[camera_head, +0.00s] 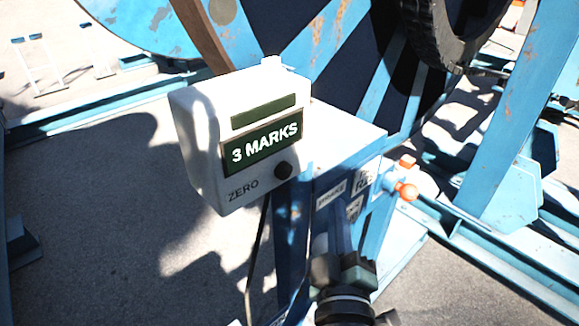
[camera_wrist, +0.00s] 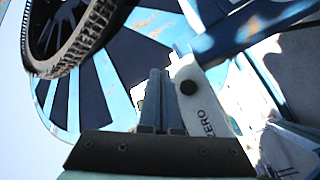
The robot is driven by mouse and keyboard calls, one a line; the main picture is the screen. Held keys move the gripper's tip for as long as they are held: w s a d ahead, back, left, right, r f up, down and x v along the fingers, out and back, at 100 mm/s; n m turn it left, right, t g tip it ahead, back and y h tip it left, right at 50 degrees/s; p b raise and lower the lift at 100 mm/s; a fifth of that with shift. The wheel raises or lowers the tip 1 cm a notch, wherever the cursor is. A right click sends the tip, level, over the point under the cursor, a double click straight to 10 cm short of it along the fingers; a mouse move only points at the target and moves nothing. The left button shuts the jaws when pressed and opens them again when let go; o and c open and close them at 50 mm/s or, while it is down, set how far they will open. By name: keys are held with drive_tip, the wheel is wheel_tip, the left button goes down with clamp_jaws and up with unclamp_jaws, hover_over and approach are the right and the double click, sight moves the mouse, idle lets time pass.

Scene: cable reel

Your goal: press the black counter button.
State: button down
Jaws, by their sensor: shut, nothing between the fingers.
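The white counter box (camera_head: 200,150) stands left of centre in the head view, with a green panel reading "3 MARKS" and the word ZERO below it. The round black counter button (camera_head: 284,171) is at the lower right of its front face. In the wrist view the black button (camera_wrist: 188,88) shows just right of my fingertips, beside the ZERO lettering. My gripper (camera_wrist: 159,72) is shut and empty, its two grey fingers side by side pointing at the box. Fingertip contact with the box cannot be told. In the head view, my wrist covers part of the stand below the box.
A large blue and black reel (camera_head: 335,50) stands behind the box, with a black tyre-like wheel (camera_head: 440,40) near it. Orange knobs (camera_head: 406,191) stick out right of the box on the blue frame. Blue rails (camera_head: 500,255) run along the ground. Open paving (camera_head: 100,230) lies left.

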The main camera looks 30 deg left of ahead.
sight(283, 171)
drive_tip(key=w+a+p, duration=0.3)
drive_tip(key=a+p, duration=0.4)
drive_tip(key=a, duration=0.1)
drive_tip(key=shift+a, duration=0.15)
idle(0.3)
drive_tip(key=shift+w+a, duration=0.1)
idle(1.7)
drive_tip(key=shift+w+a, duration=0.1)
drive_tip(key=shift+a, duration=0.2)
